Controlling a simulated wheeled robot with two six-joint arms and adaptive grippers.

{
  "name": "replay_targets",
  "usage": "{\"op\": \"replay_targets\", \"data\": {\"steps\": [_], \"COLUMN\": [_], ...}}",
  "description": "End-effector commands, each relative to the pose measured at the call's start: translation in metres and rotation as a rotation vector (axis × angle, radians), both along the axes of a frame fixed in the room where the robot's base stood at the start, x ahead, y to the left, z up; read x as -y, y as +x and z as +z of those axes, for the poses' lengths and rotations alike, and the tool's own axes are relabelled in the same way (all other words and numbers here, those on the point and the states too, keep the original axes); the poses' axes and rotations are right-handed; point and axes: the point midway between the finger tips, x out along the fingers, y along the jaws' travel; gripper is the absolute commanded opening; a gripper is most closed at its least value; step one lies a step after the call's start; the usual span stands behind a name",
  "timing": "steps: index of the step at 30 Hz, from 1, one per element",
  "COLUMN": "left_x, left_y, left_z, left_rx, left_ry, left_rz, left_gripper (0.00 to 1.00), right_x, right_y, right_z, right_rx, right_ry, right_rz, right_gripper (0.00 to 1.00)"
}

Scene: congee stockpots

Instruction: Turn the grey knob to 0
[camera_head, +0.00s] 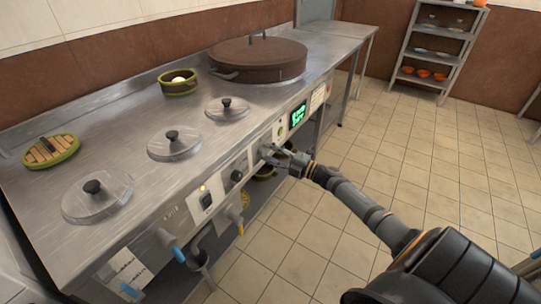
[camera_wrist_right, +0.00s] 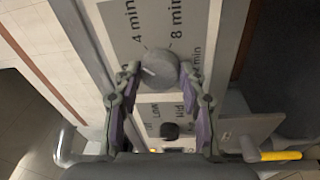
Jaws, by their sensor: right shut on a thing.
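The grey knob (camera_wrist_right: 158,68) is a round dial on a pale panel in the right wrist view, with a short white mark on its left side. Printed labels around it read "4 min" and "8 min", with another "min" label partly hidden. My right gripper (camera_wrist_right: 159,72) has a fingertip on either side of the knob and is shut on it. In the head view my right gripper (camera_head: 277,156) is at the counter's front panel and mostly covers the knob. My left gripper is in neither view.
A black knob (camera_wrist_right: 170,130) with "LOW" and "Mid" labels is beside the grey one. The steel counter (camera_head: 130,125) carries several lids, including a large brown one (camera_head: 258,60). A green display (camera_head: 298,116) is right of the gripper. Floor in front is clear.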

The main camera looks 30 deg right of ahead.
Motion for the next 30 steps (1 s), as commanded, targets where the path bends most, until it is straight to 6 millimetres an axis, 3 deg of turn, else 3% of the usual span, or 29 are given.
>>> {"op": "replay_targets", "data": {"steps": [15, 30], "left_x": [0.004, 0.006], "left_y": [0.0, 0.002], "left_z": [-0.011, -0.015], "left_rx": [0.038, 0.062], "left_ry": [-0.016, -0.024], "left_rz": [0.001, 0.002], "left_gripper": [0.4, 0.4], "right_x": [0.0, 0.0], "right_y": [-0.001, -0.001], "right_z": [0.0, 0.001], "right_rx": [0.178, 0.276], "right_ry": [-0.437, -0.671], "right_rz": [0.003, 0.003], "right_gripper": [0.09, 0.09]}}
